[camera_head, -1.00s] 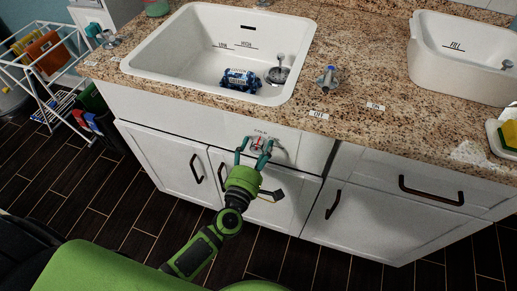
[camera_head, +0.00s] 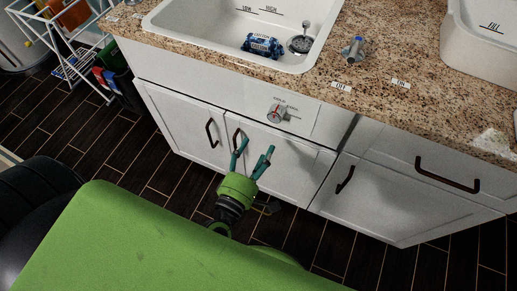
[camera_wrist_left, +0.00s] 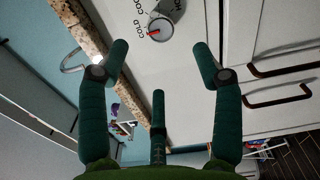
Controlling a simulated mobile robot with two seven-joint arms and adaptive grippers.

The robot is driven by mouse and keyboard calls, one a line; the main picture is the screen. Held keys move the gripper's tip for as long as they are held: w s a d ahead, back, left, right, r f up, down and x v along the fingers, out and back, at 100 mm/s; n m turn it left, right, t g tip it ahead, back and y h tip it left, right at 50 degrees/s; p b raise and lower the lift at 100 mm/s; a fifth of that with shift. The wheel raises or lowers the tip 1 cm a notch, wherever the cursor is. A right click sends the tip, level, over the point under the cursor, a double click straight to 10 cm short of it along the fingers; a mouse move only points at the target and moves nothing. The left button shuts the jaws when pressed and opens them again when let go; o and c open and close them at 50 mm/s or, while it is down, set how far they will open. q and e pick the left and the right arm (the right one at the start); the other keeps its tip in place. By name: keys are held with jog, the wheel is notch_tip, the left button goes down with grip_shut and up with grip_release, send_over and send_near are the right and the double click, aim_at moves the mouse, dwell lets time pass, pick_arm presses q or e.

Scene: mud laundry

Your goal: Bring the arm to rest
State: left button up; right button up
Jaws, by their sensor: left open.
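My left gripper (camera_head: 254,160) is open and empty in the head view, in front of the white cabinet doors and below a control knob. In the left wrist view its teal fingers (camera_wrist_left: 161,62) are spread wide with nothing between them. The knob (camera_head: 277,113) is grey with a red mark and sits on the white panel under the counter. It also shows at the top of the left wrist view (camera_wrist_left: 160,28), beyond the fingertips and apart from them. My right gripper is not in view.
A white sink (camera_head: 290,60) holds a blue packet (camera_head: 262,45) near its drain. A small tap handle (camera_head: 353,49) stands on the granite counter (camera_head: 395,75). Dark handles (camera_head: 447,177) stick out from the cabinet fronts. A white rack (camera_head: 62,50) stands at the left. Dark floor shows below the cabinets.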

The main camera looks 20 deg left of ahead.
pick_arm(q)
jog(key=shift+f, duration=0.1)
jog(key=s+a+f+m+g+h+p, duration=0.1)
jog(key=s+f+m+g, duration=0.3)
jog(key=f, duration=0.5)
jog(key=s+f+m+g+p, duration=0.1)
jog(key=s+f+m+g, duration=0.1)
jog(key=f+m, duration=0.5)
jog(key=s+a+f+m+g+h, duration=0.1)
jog(key=s+f+m+g, duration=0.15)
jog(key=f, duration=0.75)
jog(key=s+a+f+m+g+y, duration=0.1)
jog(key=s+a+f+m+g, duration=0.1)
jog(key=s, duration=0.5)
jog(key=s+a+f+m+g+p, duration=0.1)
jog(key=s+a+f+m+g, duration=0.1)
jog(key=s+f, duration=0.4)
jog(key=s+a+f+m+g+y, duration=0.1)
jog(key=s+f+m+g, duration=0.3)
jog(key=s, duration=0.4)
jog(key=shift+a+m+y+p, duration=0.3)
jog(key=shift+a+m, duration=0.15)
jog(key=shift+a, duration=0.2)
